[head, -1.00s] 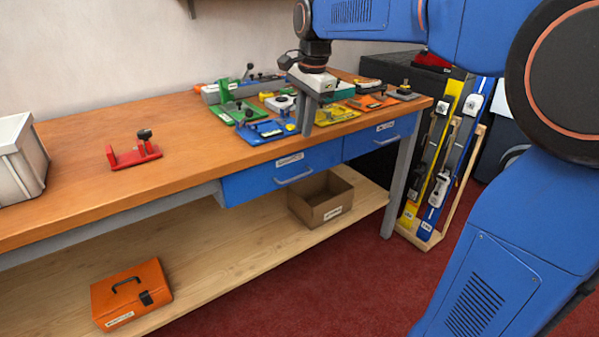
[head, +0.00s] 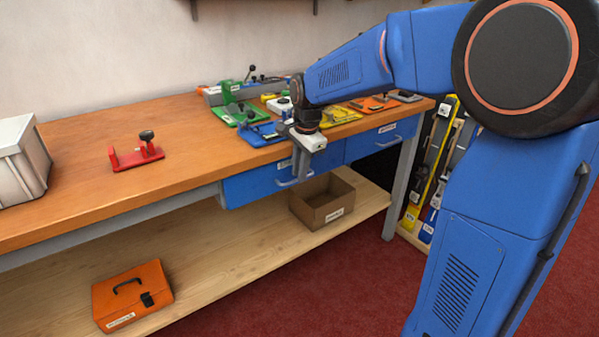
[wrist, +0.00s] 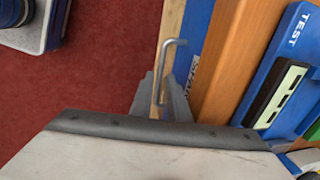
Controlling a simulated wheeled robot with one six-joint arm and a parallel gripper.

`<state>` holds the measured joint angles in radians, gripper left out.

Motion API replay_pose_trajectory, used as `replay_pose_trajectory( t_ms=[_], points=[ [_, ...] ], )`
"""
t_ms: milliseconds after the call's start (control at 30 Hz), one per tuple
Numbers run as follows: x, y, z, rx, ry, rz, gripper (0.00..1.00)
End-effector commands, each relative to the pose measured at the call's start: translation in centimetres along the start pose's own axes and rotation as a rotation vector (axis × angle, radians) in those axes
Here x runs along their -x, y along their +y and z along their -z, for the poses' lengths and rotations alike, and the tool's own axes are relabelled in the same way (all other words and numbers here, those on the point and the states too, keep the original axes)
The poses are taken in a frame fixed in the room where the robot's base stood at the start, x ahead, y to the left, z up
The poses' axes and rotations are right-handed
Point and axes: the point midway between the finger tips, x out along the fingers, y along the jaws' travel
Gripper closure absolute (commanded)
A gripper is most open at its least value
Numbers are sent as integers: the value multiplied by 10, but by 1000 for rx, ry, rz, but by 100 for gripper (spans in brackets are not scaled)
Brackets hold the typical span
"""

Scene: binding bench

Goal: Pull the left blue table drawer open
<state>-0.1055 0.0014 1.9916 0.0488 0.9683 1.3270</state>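The left blue drawer (head: 245,188) sits under the tabletop with its front flush and closed. Its grey bar handle (head: 295,182) is partly behind my gripper (head: 300,172) in the head view. My gripper points down in front of the drawer's right half, at the handle. In the wrist view, the handle (wrist: 166,60) runs toward my gripper (wrist: 160,98), and its near end shows between the two fingers. The fingers stand apart, one on each side of the bar, and I see no clear contact. The drawer front (wrist: 197,40) with its label is just to the right.
A second blue drawer (head: 385,138) is to the right. Above, the tabletop (head: 190,130) holds a blue fixture (head: 258,136), a green one (head: 235,115) and a red one (head: 136,153). A cardboard box (head: 322,205) stands on the lower shelf. The red floor in front is clear.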

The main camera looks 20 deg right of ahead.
Motion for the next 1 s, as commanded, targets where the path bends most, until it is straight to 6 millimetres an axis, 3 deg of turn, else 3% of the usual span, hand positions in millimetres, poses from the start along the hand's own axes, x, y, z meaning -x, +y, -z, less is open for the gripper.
replay_pose_trajectory(
  t_ms=[367, 467, 1000],
  points=[
    [-6, 0, 0, 0, 0, 0, 85],
    [-6, 0, 0, 0, 0, 0, 100],
    [-6, 0, 0, 0, 0, 0, 100]
  ],
)
